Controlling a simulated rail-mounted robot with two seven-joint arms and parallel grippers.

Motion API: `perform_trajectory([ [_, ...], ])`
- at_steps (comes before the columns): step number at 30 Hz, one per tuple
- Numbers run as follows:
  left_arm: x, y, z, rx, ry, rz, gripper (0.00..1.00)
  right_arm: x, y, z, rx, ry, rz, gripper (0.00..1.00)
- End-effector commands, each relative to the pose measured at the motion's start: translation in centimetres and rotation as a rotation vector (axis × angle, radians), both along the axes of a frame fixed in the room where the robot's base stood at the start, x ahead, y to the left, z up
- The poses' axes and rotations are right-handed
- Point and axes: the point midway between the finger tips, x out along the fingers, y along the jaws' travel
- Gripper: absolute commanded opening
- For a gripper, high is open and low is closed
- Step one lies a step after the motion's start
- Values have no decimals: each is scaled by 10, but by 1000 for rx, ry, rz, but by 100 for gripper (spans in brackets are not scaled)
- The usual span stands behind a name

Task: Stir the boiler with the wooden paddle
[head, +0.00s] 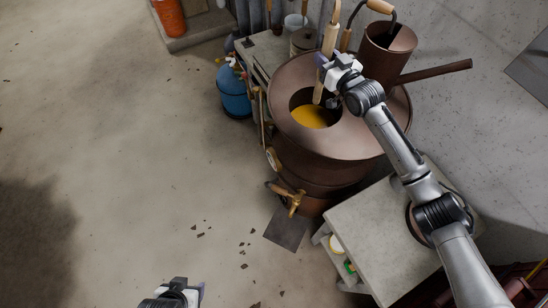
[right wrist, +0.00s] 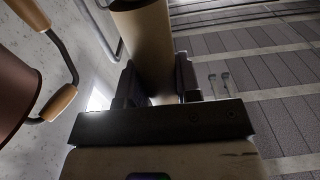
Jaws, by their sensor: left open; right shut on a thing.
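The copper boiler (head: 293,107) stands at the centre right of the head view, with a round opening in its top and yellow-orange liquid (head: 312,116) inside. The wooden paddle (head: 330,40) is upright, its lower part reaching down into the opening; its tip is hard to make out. My right gripper (head: 328,66) is shut on the paddle's shaft above the opening. In the right wrist view the paddle shaft (right wrist: 148,45) stands between the two dark fingers (right wrist: 150,90). My left gripper (head: 188,290) is open and empty, low over the floor at the bottom edge.
A copper pot (head: 388,50) with wooden handles and a long pipe (head: 436,71) stands beside the opening. A blue gas bottle (head: 234,92) is left of the boiler. A brass tap (head: 292,200) sticks out low in front. A grey table (head: 375,240) is at lower right. The floor at left is clear.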

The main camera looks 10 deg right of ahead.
Motion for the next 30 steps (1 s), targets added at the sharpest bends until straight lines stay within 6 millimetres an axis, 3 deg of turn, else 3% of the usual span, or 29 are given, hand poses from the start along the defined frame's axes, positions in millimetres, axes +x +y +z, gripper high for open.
perform_trajectory([
  [1,0,-1,8,-2,0,2,63,0,0,10,1,-2,0,0],
  [15,0,1,39,4,0,-2,63,0,0,52,1,-3,0,0],
  [30,0,3,42,11,0,-8,63,0,0,58,1,-2,0,0],
])
